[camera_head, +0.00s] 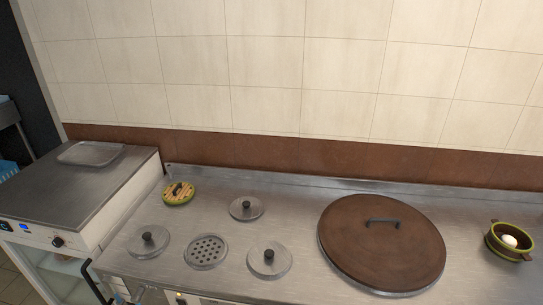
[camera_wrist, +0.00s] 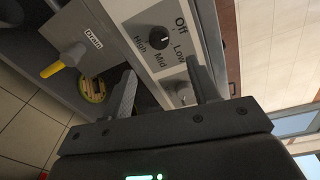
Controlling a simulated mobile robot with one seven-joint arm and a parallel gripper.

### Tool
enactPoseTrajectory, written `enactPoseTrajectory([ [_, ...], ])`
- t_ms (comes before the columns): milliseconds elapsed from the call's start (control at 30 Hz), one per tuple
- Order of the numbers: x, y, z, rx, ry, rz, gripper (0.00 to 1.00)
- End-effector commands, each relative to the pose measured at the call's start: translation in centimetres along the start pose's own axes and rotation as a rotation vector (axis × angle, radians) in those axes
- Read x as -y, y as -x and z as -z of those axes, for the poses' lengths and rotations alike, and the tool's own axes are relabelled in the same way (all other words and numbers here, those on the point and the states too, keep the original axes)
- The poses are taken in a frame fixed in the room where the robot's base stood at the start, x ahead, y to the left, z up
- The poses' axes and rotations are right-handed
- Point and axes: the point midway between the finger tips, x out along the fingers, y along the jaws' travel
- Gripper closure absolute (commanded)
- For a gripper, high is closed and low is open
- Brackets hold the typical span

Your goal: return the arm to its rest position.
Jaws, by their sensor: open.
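My gripper (camera_wrist: 161,66) shows only in the wrist view. Its two dark fingers stand apart with nothing held between them. Beyond them is a grey control panel (camera_wrist: 140,14) with a knob (camera_wrist: 158,38) and the words Off, Low, Mid and High. A yellow-handled drain valve (camera_wrist: 60,62) is left of the fingers. My arm and gripper do not show in the head view.
In the head view a steel counter (camera_head: 215,285) carries several steel lids, a large brown lid (camera_head: 382,250), a yellow-rimmed round item (camera_head: 179,193) and a green-rimmed pot (camera_head: 509,241) holding a white round thing. A tray (camera_head: 91,153) lies on the left unit (camera_head: 60,190).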

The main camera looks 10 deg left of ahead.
Motion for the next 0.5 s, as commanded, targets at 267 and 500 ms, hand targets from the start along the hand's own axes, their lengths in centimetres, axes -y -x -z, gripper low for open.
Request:
enactPoseTrajectory([
  [267, 6.8, -4.1, 1.3, -0.258, -0.273, 0.003, 0.45],
  [500, 15.0, -8.2, 4.8, -0.581, -0.639, 0.052, 0.45],
])
